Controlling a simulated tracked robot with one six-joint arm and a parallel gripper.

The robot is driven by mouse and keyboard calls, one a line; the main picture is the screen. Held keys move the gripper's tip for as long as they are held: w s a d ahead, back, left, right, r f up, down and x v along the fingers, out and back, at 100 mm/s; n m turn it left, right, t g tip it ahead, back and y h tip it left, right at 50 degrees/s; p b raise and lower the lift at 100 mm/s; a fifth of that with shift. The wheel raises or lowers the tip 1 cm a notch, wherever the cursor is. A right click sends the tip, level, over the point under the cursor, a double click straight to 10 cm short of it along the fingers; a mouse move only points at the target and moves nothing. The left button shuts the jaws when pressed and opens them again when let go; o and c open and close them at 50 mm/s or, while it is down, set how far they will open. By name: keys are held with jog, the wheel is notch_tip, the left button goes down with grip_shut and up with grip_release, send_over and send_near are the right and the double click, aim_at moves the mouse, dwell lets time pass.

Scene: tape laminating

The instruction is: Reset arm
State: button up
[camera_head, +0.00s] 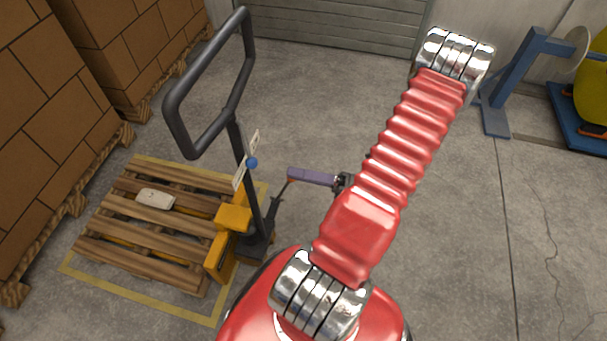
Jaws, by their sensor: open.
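My red ribbed arm (400,140) rises from my red body at the bottom centre to a chrome joint at the top right. The rest of the arm is hidden behind it. A purple bar with a dark joint shows left of the arm and looks like the arm's far end. My gripper (283,194) seems to be the dark part at the bar's left tip, beside the pallet jack's base. It is small and its fingers are hard to make out. I see nothing held in it.
A pallet jack (240,150) with a tall dark handle stands at a wooden pallet (125,248). A small pale block (155,199) lies on the pallet. Stacked brown boxes (45,130) fill the left. A blue stand (515,75) is at the right.

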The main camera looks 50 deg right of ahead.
jog(key=shift+s+d, duration=0.2)
jog(key=shift+s, duration=0.3)
dwell(0.4)
